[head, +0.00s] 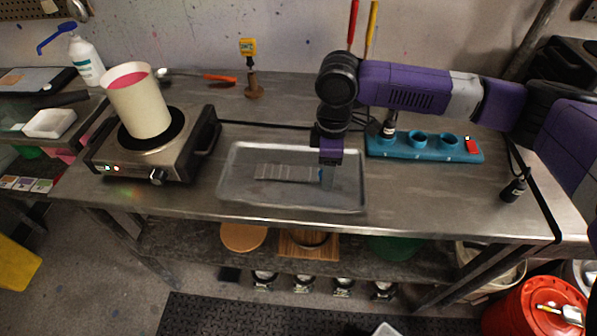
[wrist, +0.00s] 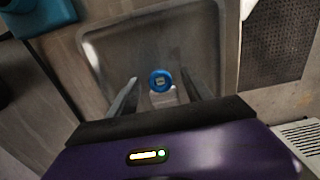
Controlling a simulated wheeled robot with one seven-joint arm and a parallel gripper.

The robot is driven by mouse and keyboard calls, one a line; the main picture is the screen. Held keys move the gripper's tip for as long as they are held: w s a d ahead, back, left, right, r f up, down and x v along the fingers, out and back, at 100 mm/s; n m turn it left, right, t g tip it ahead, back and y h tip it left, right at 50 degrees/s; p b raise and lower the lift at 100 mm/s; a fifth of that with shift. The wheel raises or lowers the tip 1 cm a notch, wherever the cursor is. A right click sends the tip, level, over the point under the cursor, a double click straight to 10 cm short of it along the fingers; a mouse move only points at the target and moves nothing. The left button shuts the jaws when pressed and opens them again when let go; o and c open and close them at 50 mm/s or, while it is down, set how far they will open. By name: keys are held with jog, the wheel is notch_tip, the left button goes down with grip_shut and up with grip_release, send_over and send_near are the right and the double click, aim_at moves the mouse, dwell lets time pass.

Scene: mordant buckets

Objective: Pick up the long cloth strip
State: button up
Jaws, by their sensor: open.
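The long cloth strip (head: 287,173) lies in a shallow metal tray (head: 232,192) on the workbench. It is pale grey with cross lines, and a blue piece (head: 321,174) shows at its right end. My gripper (head: 328,178) points down over the right part of the tray, by that blue end. In the wrist view my gripper (wrist: 159,78) is open, with a round blue piece (wrist: 160,74) and a short whitish part (wrist: 164,98) between its fingers. The fingers look apart from both. The rest of the strip cannot be made out in the wrist view.
A hot plate (head: 158,160) with a cream pot (head: 139,104) of pink liquid stands left of the tray. A blue rack (head: 400,148) with round holes stands behind and right. A small brown stand (head: 253,88) is at the back. The bench right of the tray is mostly clear.

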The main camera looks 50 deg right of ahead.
grip_shut()
dwell(0.3)
